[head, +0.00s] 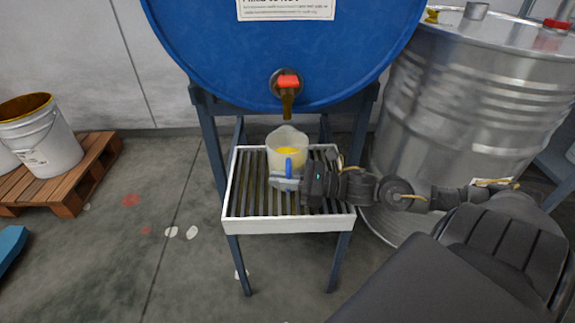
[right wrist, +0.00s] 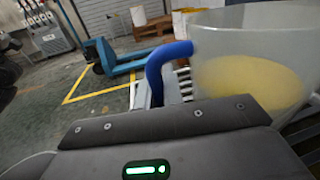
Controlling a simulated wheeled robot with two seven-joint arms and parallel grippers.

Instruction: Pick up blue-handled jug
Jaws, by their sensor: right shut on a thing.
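The blue-handled jug (head: 287,143) is a translucent cup with yellow liquid inside. It is upright at the slatted drip tray (head: 289,225), below the red-handled tap of the blue drum; I cannot tell whether it touches the slats. My right gripper (head: 286,179) reaches in from the right and is shut on the jug's blue handle. In the right wrist view the handle (right wrist: 164,72) rises behind the gripper body, and the jug (right wrist: 250,70) with its yellow contents fills the upper right. The fingertips are hidden there. My left gripper is in neither view.
The blue drum (head: 285,50) rests on a dark stand with its tap (head: 287,88) right above the jug. A large metal drum (head: 455,100) stands close on the right. A white bucket (head: 40,140) sits on a wooden pallet (head: 75,185) at left. The floor between is open.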

